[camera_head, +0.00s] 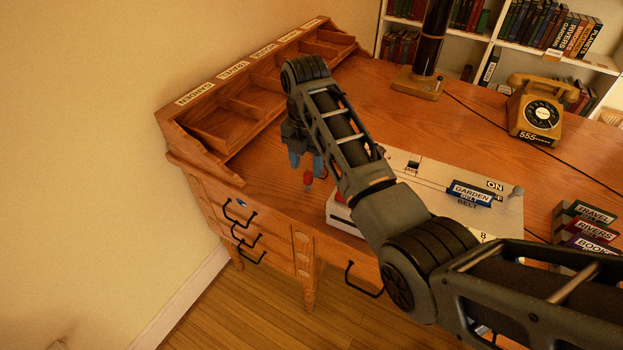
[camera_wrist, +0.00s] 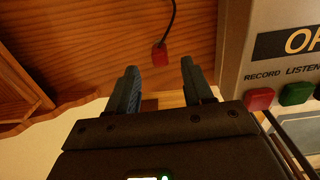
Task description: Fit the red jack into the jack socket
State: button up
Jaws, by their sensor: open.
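The red jack (camera_wrist: 160,54) is a small red plug on a black cord that runs up out of the wrist view. It shows in line with the gap between my fingers, just past their tips. In the head view the red jack (camera_head: 308,179) shows just below the blue fingers of my gripper (camera_head: 306,168). My gripper (camera_wrist: 159,68) is open, with a finger on each side and nothing between them. I cannot tell whether the jack touches the desk. I cannot make out the jack socket for certain; my arm hides part of the pale machine (camera_head: 507,213).
The machine's corner, with a red button (camera_wrist: 260,99) and a green button (camera_wrist: 296,94), is close right of my gripper. A wooden pigeonhole rack (camera_head: 222,128) lines the desk's left edge. A telephone (camera_head: 538,110) and lamp base (camera_head: 418,83) stand farther back. Bare desk (camera_head: 262,180) lies left.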

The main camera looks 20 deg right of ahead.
aim_at(307, 175)
jog(key=shift+s+f, duration=0.1)
jog(key=shift+f, duration=2.2)
jog(key=shift+c, duration=0.5)
grip_shut()
